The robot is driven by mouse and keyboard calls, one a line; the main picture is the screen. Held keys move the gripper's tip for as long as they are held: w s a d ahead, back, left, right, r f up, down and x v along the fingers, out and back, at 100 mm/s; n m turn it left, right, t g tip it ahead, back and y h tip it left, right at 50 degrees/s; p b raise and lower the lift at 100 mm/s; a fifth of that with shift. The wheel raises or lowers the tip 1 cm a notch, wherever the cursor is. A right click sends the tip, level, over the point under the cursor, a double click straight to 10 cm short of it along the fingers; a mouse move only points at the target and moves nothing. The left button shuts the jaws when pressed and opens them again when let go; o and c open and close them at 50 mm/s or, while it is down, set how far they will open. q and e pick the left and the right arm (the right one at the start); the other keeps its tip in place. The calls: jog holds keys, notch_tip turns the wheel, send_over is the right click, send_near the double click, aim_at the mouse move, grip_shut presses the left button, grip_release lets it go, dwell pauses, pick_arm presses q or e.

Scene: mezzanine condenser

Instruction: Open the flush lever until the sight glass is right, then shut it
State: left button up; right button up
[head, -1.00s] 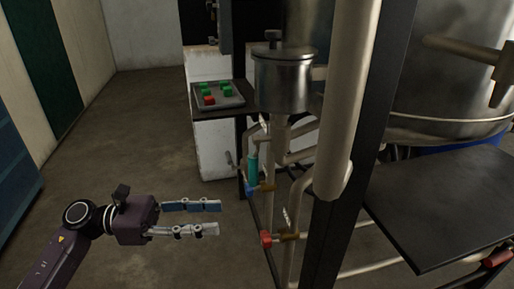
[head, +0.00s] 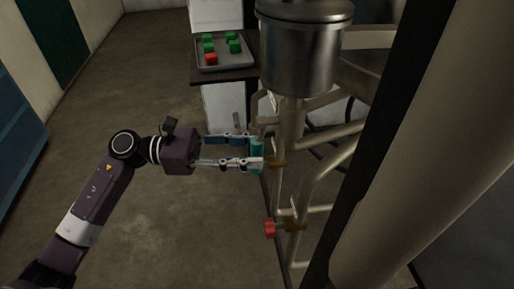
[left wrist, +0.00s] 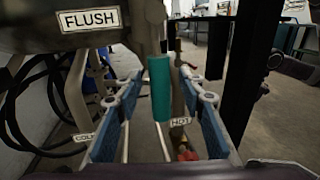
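A teal cylindrical grip (head: 257,156), apparently that of the flush lever, hangs upright beside the pipes below the steel pot. In the left wrist view the teal grip (left wrist: 160,88) hangs from a metal stem, near a FLUSH label (left wrist: 88,20). My left gripper (head: 258,150) is open, its fingers on either side of the grip. In the left wrist view gaps show between the grip and both fingers of the left gripper (left wrist: 158,105). I cannot make out the sight glass clearly. My right gripper is not in view.
A red valve handle (head: 270,229) sits on the pipes below, near a HOT label (left wrist: 180,121); a COLD label (left wrist: 85,137) is at left. A steel pot (head: 298,52) stands above. A tray (head: 238,62) holds green and red blocks. Floor at left is clear.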

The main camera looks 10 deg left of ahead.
pick_arm(q)
jog(key=shift+w+d, duration=0.15)
jog(key=shift+d, duration=0.65)
grip_shut()
